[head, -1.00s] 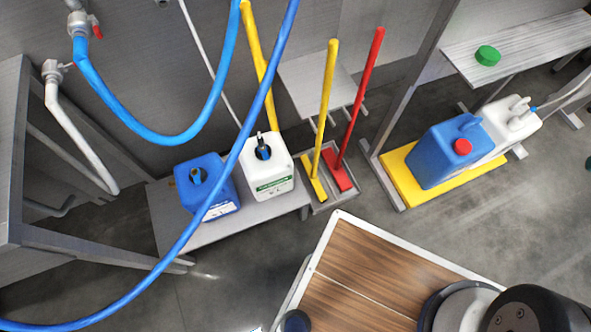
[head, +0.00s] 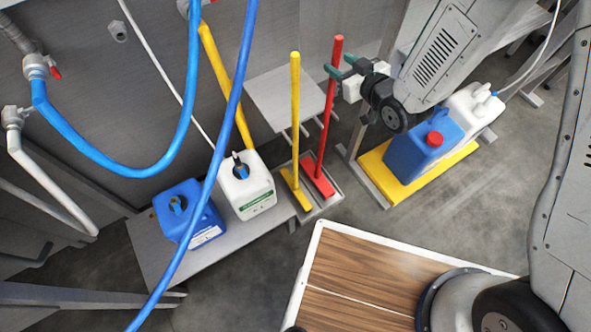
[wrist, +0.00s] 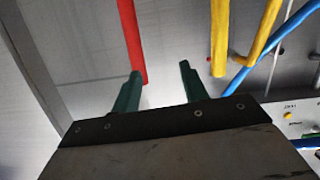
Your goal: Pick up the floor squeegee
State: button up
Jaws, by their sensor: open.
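Two long-handled floor tools stand in a shallow tray. One has a red handle (head: 330,105) and a red head (head: 317,177). The other has a yellow handle (head: 295,110) and a narrow yellow head (head: 295,190). I cannot tell for certain which is the squeegee. My gripper (head: 340,66) is open and empty beside the upper part of the red handle. In the wrist view, the red handle (wrist: 131,40) ends by the left finger of my gripper (wrist: 160,70). The yellow handle (wrist: 220,35) is to the right, outside the fingers. Contact is not clear.
The grey tray (head: 322,207) is beside a low bench (head: 150,240) with a blue canister (head: 187,220) and a white canister (head: 247,190). Another yellow pole (head: 225,85) leans behind. A blue hose (head: 215,160) crosses the foreground. A blue jug (head: 408,155) sits right, on a yellow platform (head: 377,165).

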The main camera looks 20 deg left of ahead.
aim_at(298, 79)
jog(key=s+a+f+n+y, duration=0.1)
jog(key=s+a+f+y, duration=0.3)
jog(key=s+a, duration=0.15)
jog(key=shift+g, duration=0.4)
jog(key=x, duration=0.4)
jog(key=f+x, duration=0.1)
jog(key=x, duration=0.1)
jog(key=shift+w+a, duration=0.1)
jog(key=shift+a, duration=0.2)
grip_shut()
jog(key=shift+r, duration=0.1)
dwell(0.6)
